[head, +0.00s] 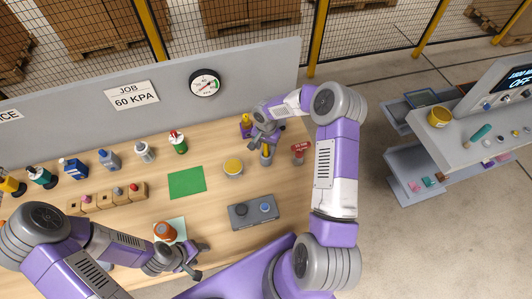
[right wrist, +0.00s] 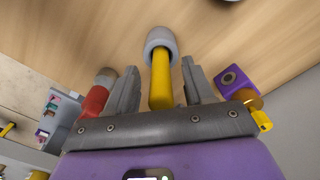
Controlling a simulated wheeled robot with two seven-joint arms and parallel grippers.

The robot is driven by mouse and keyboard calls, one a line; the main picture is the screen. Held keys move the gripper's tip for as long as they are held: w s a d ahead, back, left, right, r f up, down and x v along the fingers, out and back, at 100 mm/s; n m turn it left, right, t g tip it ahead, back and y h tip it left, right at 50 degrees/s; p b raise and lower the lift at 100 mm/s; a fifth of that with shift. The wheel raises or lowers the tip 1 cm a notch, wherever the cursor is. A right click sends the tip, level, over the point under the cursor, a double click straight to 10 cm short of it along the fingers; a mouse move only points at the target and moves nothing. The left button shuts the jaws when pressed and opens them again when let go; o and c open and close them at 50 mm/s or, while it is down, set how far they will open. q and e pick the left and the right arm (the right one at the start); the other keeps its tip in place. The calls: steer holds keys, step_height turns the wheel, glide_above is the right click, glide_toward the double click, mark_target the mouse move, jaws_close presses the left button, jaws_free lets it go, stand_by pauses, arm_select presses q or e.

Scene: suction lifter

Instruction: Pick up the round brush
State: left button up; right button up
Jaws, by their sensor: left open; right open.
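In the right wrist view a yellow handle with a round grey end (right wrist: 161,85) stands between the fingers of my right gripper (right wrist: 158,78). It may be the round brush; I cannot tell for sure. The fingers are open, with a gap visible on both sides of it. In the head view the yellow part (head: 266,154) shows just below my right gripper (head: 266,143), at the right of the bench. My left gripper (head: 198,262) is open and empty at the bench's front, right of an orange round-topped thing (head: 165,231) near a pale mat.
A red piece with a label (head: 300,149) stands close on the right, and a purple-and-yellow piece (head: 246,123) behind. A grey panel (head: 256,72) bounds the back.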

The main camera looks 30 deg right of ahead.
steer(key=shift+c, duration=0.2)
jaws_close()
